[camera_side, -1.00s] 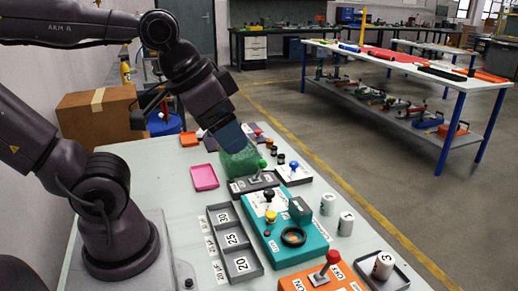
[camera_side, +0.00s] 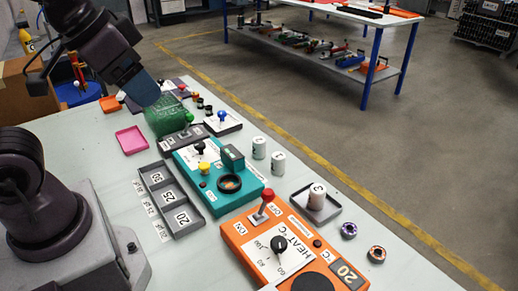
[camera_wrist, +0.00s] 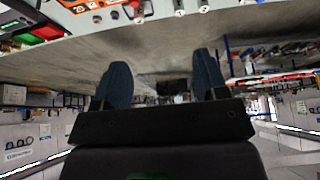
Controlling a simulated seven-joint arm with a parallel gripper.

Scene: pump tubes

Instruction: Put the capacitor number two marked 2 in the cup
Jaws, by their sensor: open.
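Three white cylinders with black marks, the capacitors, stand upright in the side view. Two stand on the table right of the teal box: a farther capacitor (camera_side: 259,147) and a nearer capacitor (camera_side: 278,162); their marks are too small to read surely. The third capacitor (camera_side: 317,196), marked 3, stands on a small grey tray (camera_side: 332,211). My gripper (camera_side: 145,95) is at the upper left, above or beside a green object (camera_side: 166,116), away from the capacitors. In the wrist view my gripper (camera_wrist: 163,80) has its blue fingers apart with nothing between. I cannot pick out a cup for certain.
The teal box (camera_side: 217,194) carries knobs and a dark round ring (camera_side: 229,183). An orange heater box (camera_side: 285,245) stands in front with a red-topped lever. A grey compartment tray (camera_side: 170,200) and pink tray (camera_side: 131,140) lie left.

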